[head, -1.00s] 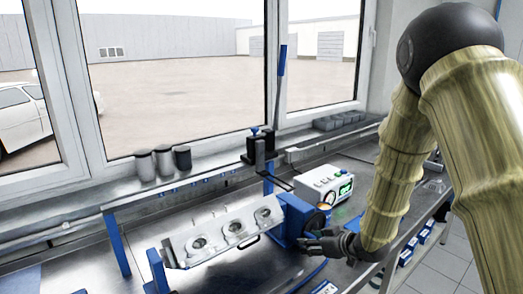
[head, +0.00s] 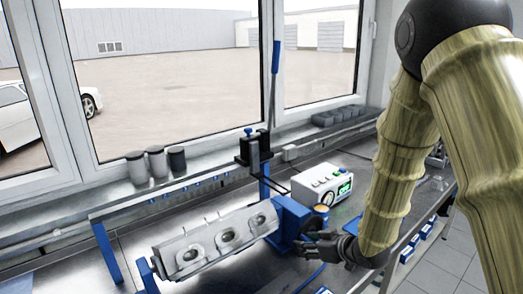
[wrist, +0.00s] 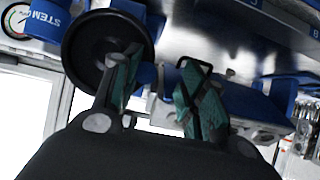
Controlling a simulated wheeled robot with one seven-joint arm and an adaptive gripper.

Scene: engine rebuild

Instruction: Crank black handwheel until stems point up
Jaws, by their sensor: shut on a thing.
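The black handwheel (wrist: 105,50) shows as a dark round disc at the upper left of the wrist view, beside my fingers. My gripper (wrist: 160,80) reaches up to it, its left green-padded finger overlapping the rim. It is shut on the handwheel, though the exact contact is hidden. In the head view my gripper (head: 308,246) is at the right side of the blue gear housing (head: 291,222), and hides most of the wheel. The silver cylinder head (head: 218,241) hangs tilted in the blue stand, its row of round ports facing me. I cannot make out the stems.
A white meter box (head: 321,186) with a green display stands behind the housing. A black-and-blue clamp (head: 253,149) rises behind the cylinder head. Several dark cups (head: 156,162) stand on the sill at the left. Blue bins (head: 421,231) line the bench's right side.

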